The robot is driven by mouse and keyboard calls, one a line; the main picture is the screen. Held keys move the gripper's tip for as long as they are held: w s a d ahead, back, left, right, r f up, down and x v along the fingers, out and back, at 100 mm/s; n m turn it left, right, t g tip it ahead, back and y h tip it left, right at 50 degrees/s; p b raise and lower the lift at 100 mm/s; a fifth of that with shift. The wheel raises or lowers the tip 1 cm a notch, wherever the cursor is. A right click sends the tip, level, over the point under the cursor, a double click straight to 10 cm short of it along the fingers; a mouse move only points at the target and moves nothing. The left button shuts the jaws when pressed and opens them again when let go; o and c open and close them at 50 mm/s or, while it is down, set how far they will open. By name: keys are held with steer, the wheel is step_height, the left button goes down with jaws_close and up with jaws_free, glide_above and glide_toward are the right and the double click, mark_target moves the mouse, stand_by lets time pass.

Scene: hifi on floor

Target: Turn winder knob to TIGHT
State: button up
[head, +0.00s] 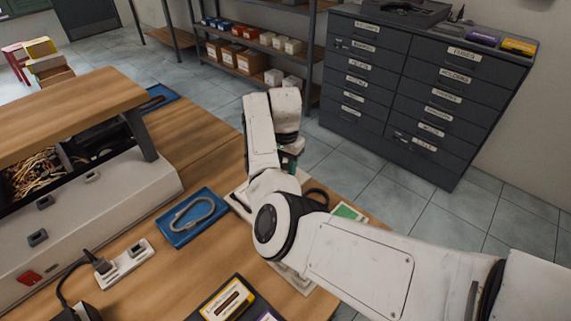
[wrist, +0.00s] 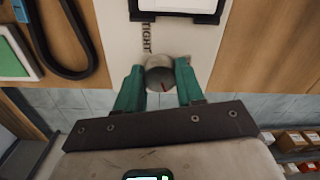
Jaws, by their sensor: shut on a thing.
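The winder knob (wrist: 160,72) is a round grey metal knob in the wrist view, on a pale panel (wrist: 185,38). The word TIGHT is printed on the panel just above the knob. A small reddish line shows on the knob's lower part, pointing away from the word. My gripper (wrist: 160,80) has its green fingers on the left and right of the knob and is shut on it. In the head view my arm hides the knob, and only a bit of green finger (head: 296,147) shows.
In the wrist view a black belt loop (wrist: 68,70) lies left of the panel and a black-framed item (wrist: 178,16) sits above the knob. In the head view a blue tray (head: 191,218) with a grey loop lies on the wooden bench. A drawer cabinet (head: 428,85) stands beyond.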

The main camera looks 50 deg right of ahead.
steer(key=shift+r+m, duration=0.1)
steer(key=shift+m, duration=1)
steer(key=shift+w, duration=0.1)
steer(key=o, duration=1)
steer(key=shift+o, duration=0.2)
step_height(320, 180, up, 11)
steer(key=shift+b, duration=0.3)
